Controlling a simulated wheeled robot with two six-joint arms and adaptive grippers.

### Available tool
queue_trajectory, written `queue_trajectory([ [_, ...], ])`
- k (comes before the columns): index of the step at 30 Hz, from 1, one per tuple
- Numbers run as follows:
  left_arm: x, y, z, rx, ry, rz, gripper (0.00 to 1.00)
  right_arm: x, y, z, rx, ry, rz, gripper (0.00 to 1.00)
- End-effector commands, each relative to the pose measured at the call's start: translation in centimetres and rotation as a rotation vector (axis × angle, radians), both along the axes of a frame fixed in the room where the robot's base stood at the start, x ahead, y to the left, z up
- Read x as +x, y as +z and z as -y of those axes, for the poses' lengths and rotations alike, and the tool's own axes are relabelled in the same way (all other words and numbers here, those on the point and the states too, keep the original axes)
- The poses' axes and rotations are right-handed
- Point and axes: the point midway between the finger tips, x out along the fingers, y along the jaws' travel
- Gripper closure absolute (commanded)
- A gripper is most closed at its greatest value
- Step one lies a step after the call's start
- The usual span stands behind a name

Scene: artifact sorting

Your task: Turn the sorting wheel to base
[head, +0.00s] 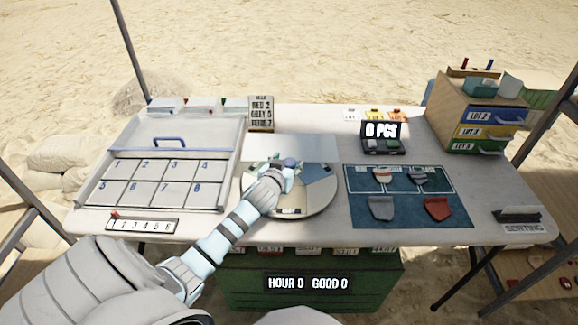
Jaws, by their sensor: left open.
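The sorting wheel (318,202) is a round disc with pale and blue-grey sectors, lying flat at the middle of the table. A dark label sits on its front edge, and the word on it is too small to read surely. My left gripper (289,165) is open over the wheel's upper left part, near a small blue knob-like piece. I cannot tell whether it touches that piece. My left arm hides the wheel's left side. My right gripper is not in view.
A numbered tray (160,208) fills the table's left. A blue mat (409,220) with sherd-like pieces lies right of the wheel. A drawer cabinet (466,106) stands at the back right. A green crate (235,290) is below the front edge.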

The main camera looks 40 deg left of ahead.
Motion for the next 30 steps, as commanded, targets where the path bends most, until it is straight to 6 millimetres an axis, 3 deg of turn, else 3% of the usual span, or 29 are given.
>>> queue_trajectory([
  [6, 2.1, -1.0, -0.7, -0.001, -0.002, 0.000, 0.48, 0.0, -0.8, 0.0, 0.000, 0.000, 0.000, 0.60],
  [14, 2.2, -1.0, -0.8, -0.001, -0.001, -0.001, 0.48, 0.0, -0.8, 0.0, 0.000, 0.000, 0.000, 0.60],
  [24, 2.2, -1.0, -0.8, -0.001, -0.001, -0.001, 1.00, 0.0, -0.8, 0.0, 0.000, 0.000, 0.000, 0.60],
  [30, 2.2, -1.0, -0.9, 0.000, 0.001, -0.001, 1.00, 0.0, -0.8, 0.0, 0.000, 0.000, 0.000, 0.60],
])
